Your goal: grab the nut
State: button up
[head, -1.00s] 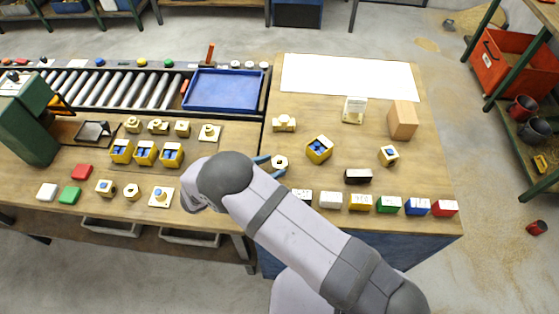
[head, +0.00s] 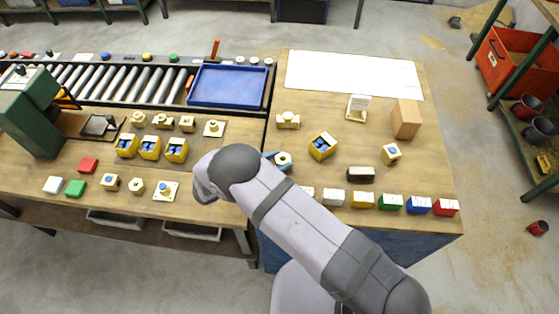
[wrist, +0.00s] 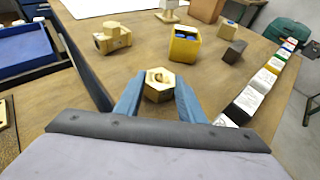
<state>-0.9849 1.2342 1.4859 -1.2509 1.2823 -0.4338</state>
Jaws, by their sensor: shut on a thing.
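The nut (wrist: 158,85) is a brass hexagonal piece with a dark hole in its top face. In the wrist view my gripper (wrist: 158,92) has its two blue fingers on either side of the nut, shut on it. In the head view the nut (head: 283,158) shows at the left part of the right-hand table, with the blue fingers of my gripper (head: 277,160) around it and my arm in front. Whether the nut is clear of the tabletop cannot be told.
A brass fitting (head: 288,121) lies behind the nut. A yellow box (head: 322,146) with blue contents stands to its right. A row of coloured blocks, including a green block (head: 390,203), lines the front edge. A blue tray (head: 229,86) is at the back left.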

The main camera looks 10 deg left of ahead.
aim_at(279, 162)
jog(key=shift+r, duration=0.15)
notch_tip(279, 162, up, 10)
jog(key=b, duration=0.3)
dwell(0.4)
jog(key=shift+d, duration=0.1)
